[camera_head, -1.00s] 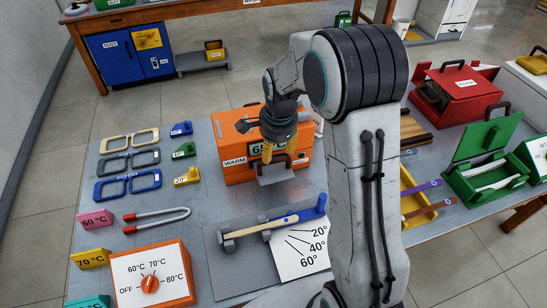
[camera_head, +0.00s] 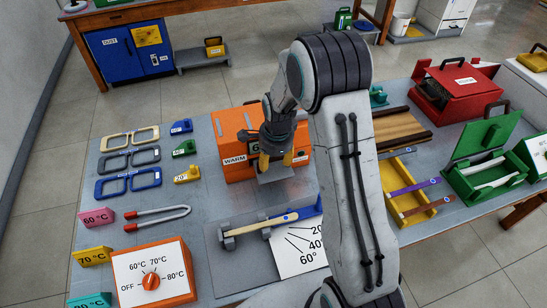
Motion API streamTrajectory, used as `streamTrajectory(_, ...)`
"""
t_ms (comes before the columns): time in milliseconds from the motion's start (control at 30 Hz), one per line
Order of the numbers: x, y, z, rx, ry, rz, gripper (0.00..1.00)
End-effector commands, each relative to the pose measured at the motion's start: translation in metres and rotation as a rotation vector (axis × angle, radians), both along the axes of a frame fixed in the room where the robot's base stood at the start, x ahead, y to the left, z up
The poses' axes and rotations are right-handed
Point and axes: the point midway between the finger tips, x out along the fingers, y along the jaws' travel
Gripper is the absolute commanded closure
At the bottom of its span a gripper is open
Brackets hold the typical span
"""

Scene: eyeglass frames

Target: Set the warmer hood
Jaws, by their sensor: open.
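The orange warmer (camera_head: 229,140), a box with a WARM label on its front, stands at the back of the grey table. Its hood cannot be clearly told apart from the body, since my arm covers the top and right side. A small grey plate (camera_head: 274,174) juts out at its front. My gripper (camera_head: 275,161) points down in front of the warmer's face, above the plate. Its two yellow fingers are apart, with nothing seen between them. Whether a finger touches the warmer cannot be told. The dial box (camera_head: 178,258) is at the front left, its orange knob (camera_head: 150,281) between marks.
Several eyeglass frames (camera_head: 130,159) and small numbered blocks (camera_head: 186,175) lie left of the warmer. My arm fills the right middle, near a yellow tray (camera_head: 415,215).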

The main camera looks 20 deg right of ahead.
Motion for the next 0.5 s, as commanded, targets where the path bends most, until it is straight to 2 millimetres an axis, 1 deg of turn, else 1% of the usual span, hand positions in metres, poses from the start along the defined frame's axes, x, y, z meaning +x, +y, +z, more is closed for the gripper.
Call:
streamTrajectory(333,0.0007,0.0000,-0.0027,0.000,-0.001,0.001,0.50)
streamTrajectory(367,0.0006,0.0000,-0.0026,0.000,-0.001,0.001,0.48)
streamTrajectory(500,0.0006,0.0000,-0.0026,0.000,-0.001,0.001,0.61)
